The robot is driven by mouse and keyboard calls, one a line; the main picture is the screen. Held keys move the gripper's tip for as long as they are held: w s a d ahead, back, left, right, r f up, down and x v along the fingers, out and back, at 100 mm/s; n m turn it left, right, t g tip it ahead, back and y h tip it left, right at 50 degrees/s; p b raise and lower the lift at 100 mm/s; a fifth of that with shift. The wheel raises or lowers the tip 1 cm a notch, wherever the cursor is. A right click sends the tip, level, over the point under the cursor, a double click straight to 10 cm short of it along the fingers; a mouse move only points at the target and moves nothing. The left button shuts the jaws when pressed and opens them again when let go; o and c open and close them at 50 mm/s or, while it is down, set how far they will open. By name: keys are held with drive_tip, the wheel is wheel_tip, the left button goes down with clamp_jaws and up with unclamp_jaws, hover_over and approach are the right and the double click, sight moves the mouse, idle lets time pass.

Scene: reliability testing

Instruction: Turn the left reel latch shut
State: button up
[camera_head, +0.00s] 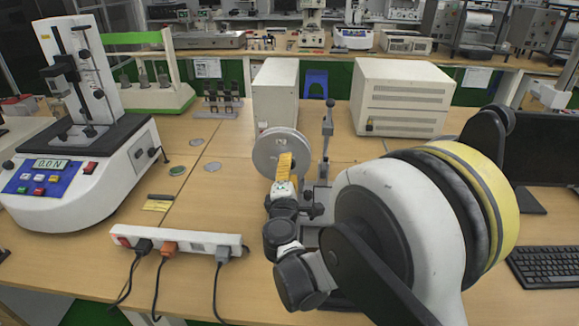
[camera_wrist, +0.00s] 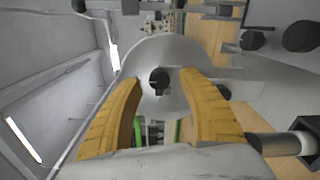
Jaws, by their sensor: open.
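The left reel is a grey disc (camera_head: 268,150) standing upright on the bench in the head view. It fills the middle of the wrist view (camera_wrist: 150,52). A small dark latch (camera_wrist: 159,77) sits at its hub, between my fingertips in the picture; I cannot tell whether they touch it. My gripper (camera_head: 285,160) has yellow fingers in front of the disc. In the wrist view my gripper (camera_wrist: 161,80) is open, with one finger on each side of the latch. In the head view the latch is hidden behind my fingers.
An upright post (camera_head: 327,130) with a knob stands just right of the reel. A white box (camera_head: 276,92) and a larger beige box (camera_head: 402,98) stand behind. A power strip (camera_head: 190,240) with cables lies front left. A force tester (camera_head: 90,165) stands at far left.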

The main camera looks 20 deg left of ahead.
drive_tip(key=v, duration=1)
drive_tip(key=shift+s, duration=0.35)
drive_tip(key=shift+d, duration=0.1)
